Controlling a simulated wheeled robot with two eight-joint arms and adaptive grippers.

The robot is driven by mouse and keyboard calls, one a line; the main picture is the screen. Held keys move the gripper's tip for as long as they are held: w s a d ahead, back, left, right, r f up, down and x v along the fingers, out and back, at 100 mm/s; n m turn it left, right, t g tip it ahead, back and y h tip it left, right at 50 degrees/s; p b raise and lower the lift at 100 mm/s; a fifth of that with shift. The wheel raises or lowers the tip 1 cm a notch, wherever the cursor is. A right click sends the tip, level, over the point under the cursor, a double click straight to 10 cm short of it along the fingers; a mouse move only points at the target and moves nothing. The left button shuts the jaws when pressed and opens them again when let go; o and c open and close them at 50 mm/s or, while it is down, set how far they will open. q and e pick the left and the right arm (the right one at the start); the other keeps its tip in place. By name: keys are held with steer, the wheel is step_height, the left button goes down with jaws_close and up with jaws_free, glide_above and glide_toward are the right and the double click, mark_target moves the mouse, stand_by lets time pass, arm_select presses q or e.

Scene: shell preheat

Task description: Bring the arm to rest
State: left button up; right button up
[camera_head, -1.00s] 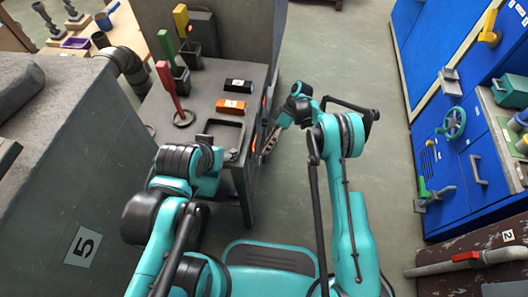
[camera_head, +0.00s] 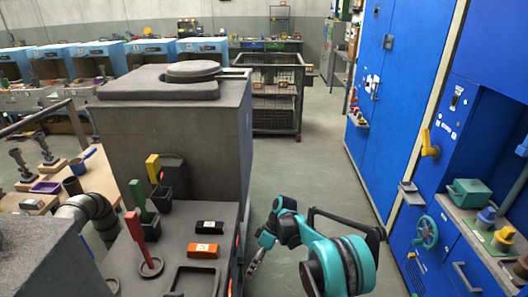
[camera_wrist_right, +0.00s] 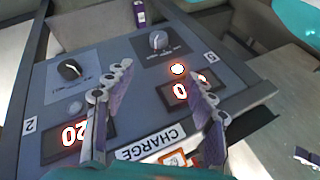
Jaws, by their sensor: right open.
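My right arm shows at the lower middle of the head view. Its gripper (camera_head: 256,258) hangs beside the right side of the grey bench (camera_head: 218,222). In the right wrist view, the two fingers of this gripper (camera_wrist_right: 155,82) are spread with nothing held between them. I cannot tell whether the fingertips touch the panel. My left arm and gripper are not in view.
The bench carries an orange block (camera_head: 203,250), a black block (camera_head: 210,227) and red, green and yellow handled tools. A large grey furnace (camera_head: 180,130) stands behind. Blue cabinets (camera_head: 405,110) with a teal handwheel (camera_head: 426,232) stand at right. The floor between (camera_head: 325,175) is clear.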

steer(key=s+d+r+m+t+h, duration=0.1)
steer(key=s+d+r+m+t, duration=0.15)
steer(key=r, duration=0.25)
steer(key=s+d+r+m+t, duration=0.1)
steer(key=s+d+r+m, duration=0.1)
steer(key=s+d+r, duration=0.3)
steer(key=d+r+m+t+h, duration=0.1)
steer(key=d+r+m+t, duration=0.15)
steer(key=r, duration=0.35)
steer(key=s+d+r+m+t+h, duration=0.1)
steer(key=s+d+m+t, duration=0.1)
steer(key=s+d, duration=0.3)
steer(key=s+d+m+t+h, duration=0.2)
steer(key=s+d, duration=0.4)
steer(key=s, duration=0.5)
steer(key=m+t, duration=0.1)
steer(key=m, duration=0.1)
steer(key=shift+d+r+m, duration=0.25)
steer(key=shift+r+m, duration=0.05)
steer(key=shift+r, duration=0.05)
